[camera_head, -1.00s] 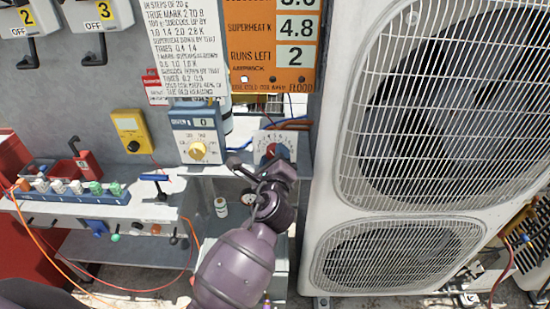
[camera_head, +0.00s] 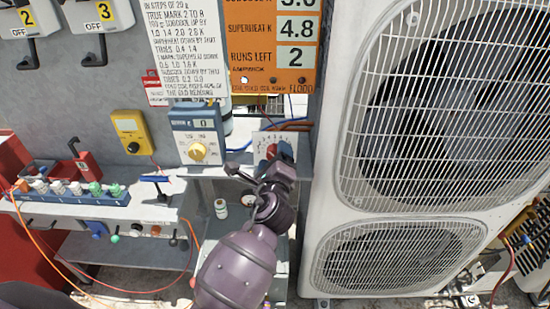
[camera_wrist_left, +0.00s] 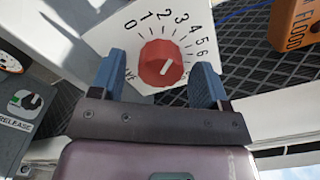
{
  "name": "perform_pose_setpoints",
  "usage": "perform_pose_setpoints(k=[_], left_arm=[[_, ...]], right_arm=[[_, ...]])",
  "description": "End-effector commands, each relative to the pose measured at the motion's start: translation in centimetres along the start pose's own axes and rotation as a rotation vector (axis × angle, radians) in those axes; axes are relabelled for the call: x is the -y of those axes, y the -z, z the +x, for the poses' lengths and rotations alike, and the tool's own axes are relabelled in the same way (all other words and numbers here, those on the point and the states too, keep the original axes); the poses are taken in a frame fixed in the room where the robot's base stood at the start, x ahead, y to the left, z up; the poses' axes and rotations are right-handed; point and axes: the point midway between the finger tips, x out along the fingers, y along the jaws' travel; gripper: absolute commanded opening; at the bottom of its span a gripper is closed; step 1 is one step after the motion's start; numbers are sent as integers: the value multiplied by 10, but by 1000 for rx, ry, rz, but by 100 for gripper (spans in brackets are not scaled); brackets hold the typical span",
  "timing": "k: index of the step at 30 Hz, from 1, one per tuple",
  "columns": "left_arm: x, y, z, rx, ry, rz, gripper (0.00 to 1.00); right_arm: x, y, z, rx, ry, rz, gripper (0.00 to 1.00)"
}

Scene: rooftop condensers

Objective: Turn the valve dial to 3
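In the wrist view the blue fingers of my left gripper (camera_wrist_left: 159,80) are open, one each side of the knob, with gaps showing. My right gripper is out of view.
A blue meter with a yellow knob (camera_head: 197,135) stands left of the dial. The white condenser (camera_head: 325,200) rises close on the right. An orange display board (camera_head: 272,40) hangs above. A shelf with a valve rack (camera_head: 70,197) is at left.

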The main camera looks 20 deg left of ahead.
Motion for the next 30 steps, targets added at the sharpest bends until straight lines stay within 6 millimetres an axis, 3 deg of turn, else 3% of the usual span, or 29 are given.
perform_pose_setpoints(k=[11,24,30], left_arm=[[0,0,-10,0,0,0,69],[-1,0,-83,-1,-1,-1,69],[-1,0,-103,0,-1,1,69]], right_arm=[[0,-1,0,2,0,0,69],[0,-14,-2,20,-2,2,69],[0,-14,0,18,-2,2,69]])
